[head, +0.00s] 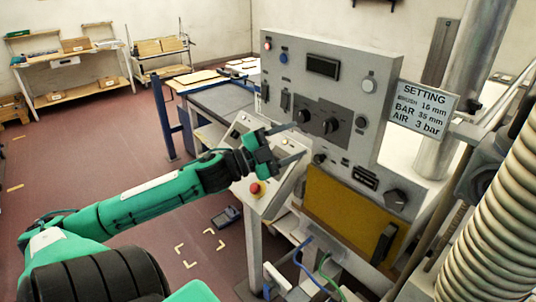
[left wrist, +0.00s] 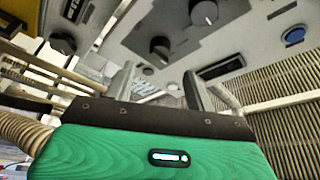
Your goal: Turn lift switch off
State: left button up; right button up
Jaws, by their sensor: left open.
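A grey upright control panel (head: 335,75) carries several dark knobs and switches. No label naming the lift switch can be read, so I cannot tell which control it is. Two dark rotary knobs (head: 318,122) sit mid-panel, with two narrow dark switches (head: 275,98) at its left edge. My left gripper (head: 297,140) is open and empty in front of the panel's lower left, fingers pointing at it. In the left wrist view, knobs (left wrist: 205,13) and a blue button (left wrist: 293,36) appear beyond the left gripper's open fingers (left wrist: 160,88). Contact cannot be seen. My right gripper is not in view.
A sloped console with a red stop button (head: 256,188) lies below my left gripper. A setting sign (head: 422,108), a metal pipe (head: 465,80) and a ribbed hose (head: 490,220) crowd the right. A yellow panel (head: 345,210) is below. Floor is open at left.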

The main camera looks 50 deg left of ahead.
pick_arm(q)
jog(key=shift+b+v, duration=0.55)
jog(key=shift+v, duration=2.35)
